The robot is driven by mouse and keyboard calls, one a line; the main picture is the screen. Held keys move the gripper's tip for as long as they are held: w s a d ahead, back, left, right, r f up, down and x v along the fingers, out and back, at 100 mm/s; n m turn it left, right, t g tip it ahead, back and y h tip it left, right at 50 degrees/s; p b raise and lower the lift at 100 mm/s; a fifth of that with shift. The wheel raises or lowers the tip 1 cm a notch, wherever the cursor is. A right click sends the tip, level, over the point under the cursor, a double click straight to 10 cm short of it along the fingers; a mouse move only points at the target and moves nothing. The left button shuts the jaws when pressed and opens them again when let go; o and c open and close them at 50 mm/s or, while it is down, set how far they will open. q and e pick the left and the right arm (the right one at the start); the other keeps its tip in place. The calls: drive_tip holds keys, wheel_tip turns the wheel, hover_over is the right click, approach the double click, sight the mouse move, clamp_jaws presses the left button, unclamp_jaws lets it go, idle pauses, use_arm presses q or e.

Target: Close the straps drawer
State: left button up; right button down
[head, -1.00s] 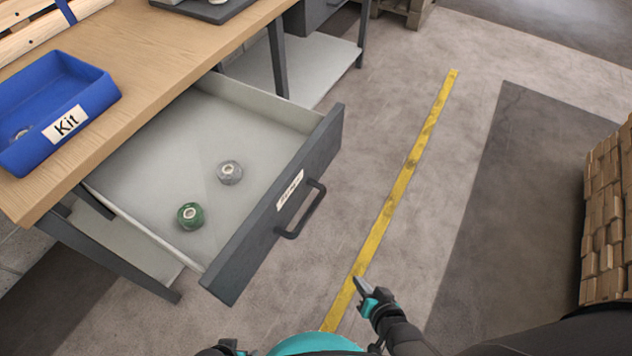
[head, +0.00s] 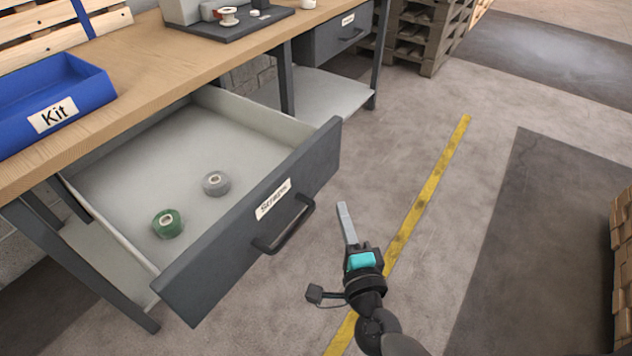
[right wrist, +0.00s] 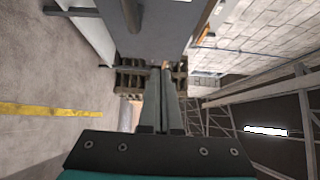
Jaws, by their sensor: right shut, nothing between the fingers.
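The straps drawer (head: 262,225) stands pulled out from under the wooden workbench, with a dark grey front, a "Straps" label and a dark bar handle (head: 286,226). A green roll (head: 168,223) and a grey roll (head: 216,183) lie inside it. My right gripper (head: 343,208) is shut and empty, in front of the drawer and to the right of the handle, apart from it. In the right wrist view the two fingers (right wrist: 163,105) lie together, with a dark grey panel beyond them. My left gripper is not in view.
A blue Kit bin (head: 85,92) sits on the workbench (head: 150,85). A second, shut drawer (head: 335,36) is farther along the bench. Wooden pallets (head: 425,35) stand at the back. The floor around the yellow line (head: 430,190) is clear.

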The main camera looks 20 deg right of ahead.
drive_tip(key=b, duration=0.1)
approach(314, 166)
drive_tip(key=w+d, duration=0.3)
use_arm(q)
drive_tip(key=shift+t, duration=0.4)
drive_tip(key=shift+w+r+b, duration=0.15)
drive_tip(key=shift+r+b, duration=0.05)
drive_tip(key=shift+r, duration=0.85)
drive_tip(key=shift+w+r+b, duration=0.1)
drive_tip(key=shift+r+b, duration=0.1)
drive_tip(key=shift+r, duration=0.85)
use_arm(e)
drive_tip(key=shift+w+a, duration=0.55)
drive_tip(key=shift+w, duration=0.15)
drive_tip(key=shift+w+a, duration=0.55)
drive_tip(key=shift+w, duration=0.15)
drive_tip(key=shift+w, duration=0.1)
